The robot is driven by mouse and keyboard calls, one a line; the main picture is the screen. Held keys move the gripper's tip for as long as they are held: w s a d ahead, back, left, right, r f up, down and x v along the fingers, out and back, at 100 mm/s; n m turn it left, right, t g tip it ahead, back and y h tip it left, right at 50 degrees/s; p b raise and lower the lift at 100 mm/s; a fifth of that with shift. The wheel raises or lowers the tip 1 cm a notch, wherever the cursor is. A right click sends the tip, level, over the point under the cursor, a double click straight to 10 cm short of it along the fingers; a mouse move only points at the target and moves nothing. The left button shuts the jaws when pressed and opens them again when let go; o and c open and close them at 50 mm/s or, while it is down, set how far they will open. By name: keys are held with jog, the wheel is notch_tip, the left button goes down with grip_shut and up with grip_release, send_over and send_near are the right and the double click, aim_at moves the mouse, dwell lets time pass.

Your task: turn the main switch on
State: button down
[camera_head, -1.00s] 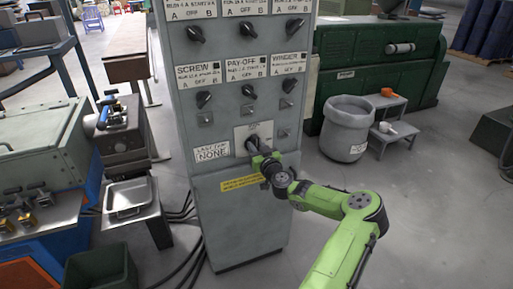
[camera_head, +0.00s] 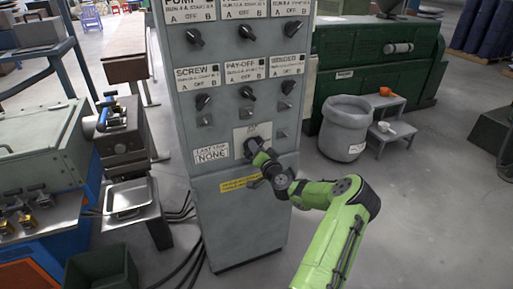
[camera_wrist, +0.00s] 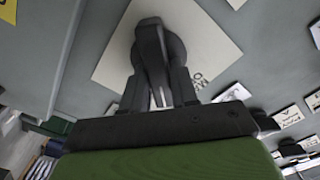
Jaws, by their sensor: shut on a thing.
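The main switch is a dark rotary knob on a pale square plate (camera_head: 239,134), low on the front of the grey control cabinet (camera_head: 235,205). In the wrist view the knob (camera_wrist: 150,40) has a raised grip bar over a round base, and the plate (camera_wrist: 215,50) lies behind it. My gripper (camera_head: 259,152) reaches the knob from the front right and hides much of it. In the wrist view my gripper's two dark fingers (camera_wrist: 154,82) stand on either side of the grip bar, shut on it. Lettering beside the knob is partly visible.
Smaller knobs (camera_head: 248,93) labelled SCREW and PAY-OFF sit above on the cabinet. A grey bin (camera_head: 346,125) and small steps (camera_head: 384,142) stand to the right. A metal tray (camera_head: 130,198) is at the left. Floor in front and right is clear.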

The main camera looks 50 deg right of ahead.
jog(key=m+p, duration=0.1)
jog(key=m, duration=0.4)
jog(key=shift+d+f+p, duration=0.1)
jog(key=shift+d+p, duration=0.05)
jog(key=shift+p, duration=0.2)
jog(key=shift+s+f+m+p, duration=0.15)
jog(key=shift+m+p, duration=0.25)
jog(key=shift+m, duration=0.75)
jog(key=shift+w+f+m+p, duration=0.1)
jog(key=shift+m+p, duration=0.25)
jog(key=shift+m, duration=0.8)
jog(key=c, duration=1)
grip_release()
jog(key=shift+o, duration=0.2)
jog(key=v, duration=1.6)
jog(key=shift+b, duration=0.3)
jog(key=shift+d+f, duration=0.1)
